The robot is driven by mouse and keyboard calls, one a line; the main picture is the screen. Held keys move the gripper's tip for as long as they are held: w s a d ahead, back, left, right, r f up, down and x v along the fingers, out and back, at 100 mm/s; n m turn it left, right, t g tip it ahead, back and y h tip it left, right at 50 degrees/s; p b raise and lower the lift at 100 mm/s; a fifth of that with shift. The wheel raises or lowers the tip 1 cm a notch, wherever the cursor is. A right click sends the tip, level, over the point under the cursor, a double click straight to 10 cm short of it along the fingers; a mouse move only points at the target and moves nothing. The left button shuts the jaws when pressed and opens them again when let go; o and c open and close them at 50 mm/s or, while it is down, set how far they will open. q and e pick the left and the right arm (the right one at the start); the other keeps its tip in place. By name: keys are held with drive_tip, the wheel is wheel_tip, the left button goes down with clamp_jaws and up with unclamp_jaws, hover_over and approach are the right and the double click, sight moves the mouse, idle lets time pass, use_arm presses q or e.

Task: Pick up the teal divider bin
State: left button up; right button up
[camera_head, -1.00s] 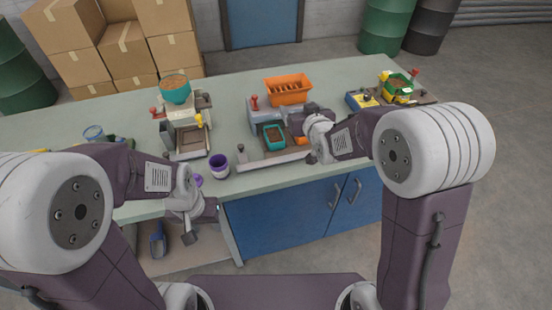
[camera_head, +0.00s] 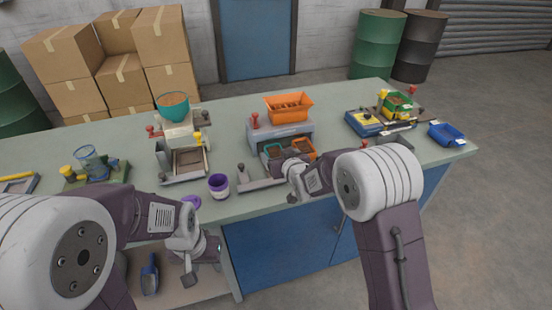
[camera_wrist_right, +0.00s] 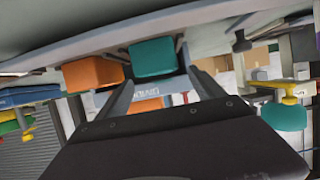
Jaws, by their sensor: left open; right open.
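The teal divider bin (camera_head: 274,151) sits in the front of the grey divider unit on the bench, left of an orange bin (camera_head: 303,147). In the right wrist view the teal bin (camera_wrist_right: 153,57) shows ahead, between the lines of my right gripper's two spread fingers (camera_wrist_right: 157,75). The right gripper (camera_head: 284,162) is open and empty, close in front of the bin; whether it touches cannot be told.
A larger orange bin (camera_head: 289,106) stands on the unit. A purple cup (camera_head: 218,185) and a scale-like stand with a teal bowl (camera_head: 173,105) are to the left. A blue tray (camera_head: 446,134) lies far right. Bare bench (camera_head: 235,135) shows between the stand and unit.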

sight(272, 147)
drive_tip(key=x, duration=0.4)
drive_tip(key=shift+w+f, duration=0.15)
drive_tip(key=shift+f, duration=0.2)
drive_tip(key=shift+r, duration=0.1)
drive_tip(key=shift+c, duration=0.6)
drive_tip(key=c, duration=1.3)
drive_tip(key=shift+r, duration=0.45)
drive_tip(key=shift+c, duration=0.2)
wheel_tip(272, 147, up, 3)
drive_tip(key=shift+r, duration=0.1)
drive_tip(key=d+r+p, duration=0.1)
drive_tip(key=d+r, duration=0.2)
drive_tip(key=d, duration=0.3)
drive_tip(key=s+d+r+p, duration=0.1)
drive_tip(key=d+r+p, duration=0.1)
drive_tip(key=d, duration=0.3)
drive_tip(key=shift+d+r, duration=0.35)
drive_tip(key=shift+r, duration=0.55)
